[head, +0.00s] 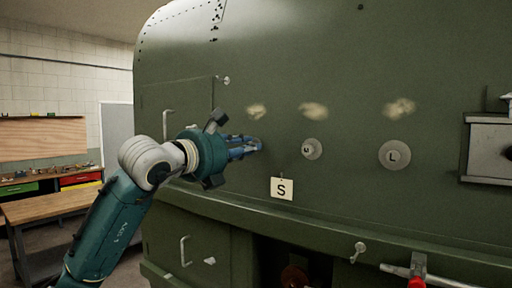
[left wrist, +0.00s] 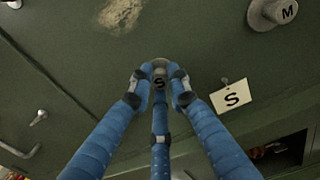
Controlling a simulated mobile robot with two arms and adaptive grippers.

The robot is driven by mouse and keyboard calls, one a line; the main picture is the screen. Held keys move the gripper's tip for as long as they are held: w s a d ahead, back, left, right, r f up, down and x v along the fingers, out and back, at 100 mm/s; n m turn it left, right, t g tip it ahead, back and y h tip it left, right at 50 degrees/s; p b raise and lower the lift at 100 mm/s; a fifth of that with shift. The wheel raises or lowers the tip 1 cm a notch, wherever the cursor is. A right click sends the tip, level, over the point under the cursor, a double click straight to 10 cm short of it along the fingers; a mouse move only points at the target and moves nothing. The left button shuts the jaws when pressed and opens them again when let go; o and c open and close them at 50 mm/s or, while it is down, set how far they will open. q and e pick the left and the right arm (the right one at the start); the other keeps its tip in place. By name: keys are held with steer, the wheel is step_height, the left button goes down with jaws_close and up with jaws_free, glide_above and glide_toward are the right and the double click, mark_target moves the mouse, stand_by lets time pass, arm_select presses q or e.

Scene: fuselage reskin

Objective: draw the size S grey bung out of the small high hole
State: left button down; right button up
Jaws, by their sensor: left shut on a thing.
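The grey bung marked S (left wrist: 159,82) shows in the left wrist view between the blue fingers of my left gripper (left wrist: 159,88). The fingers are shut on it from the sides and below. In the head view my left gripper (head: 258,146) reaches the green fuselage skin (head: 340,200) and hides the bung. The bung's far end meets the skin, and the hole itself is hidden; I cannot tell how deep the bung sits. A white S card (head: 282,189) is on the skin just below and to the right. My right gripper is not in view.
To the right are the M bung (head: 311,149) and the larger L bung (head: 394,155). Bare tan patches (head: 313,110) lie above. A grey box (head: 490,147) projects at far right. A wooden bench (head: 50,207) stands at left.

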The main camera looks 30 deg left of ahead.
arm_select(q)
steer(key=shift+s, duration=0.55)
steer(key=shift+s+a+b, duration=0.1)
steer(key=shift+s+b, duration=0.3)
steer(key=shift+b, duration=0.05)
steer(key=shift+s, duration=0.3)
steer(key=shift+s, duration=0.2)
steer(key=s+b, duration=0.1)
steer(key=s, duration=0.1)
steer(key=shift+s+a+b, duration=0.15)
steer(key=shift+s+b, duration=0.2)
steer(key=shift+s, duration=0.05)
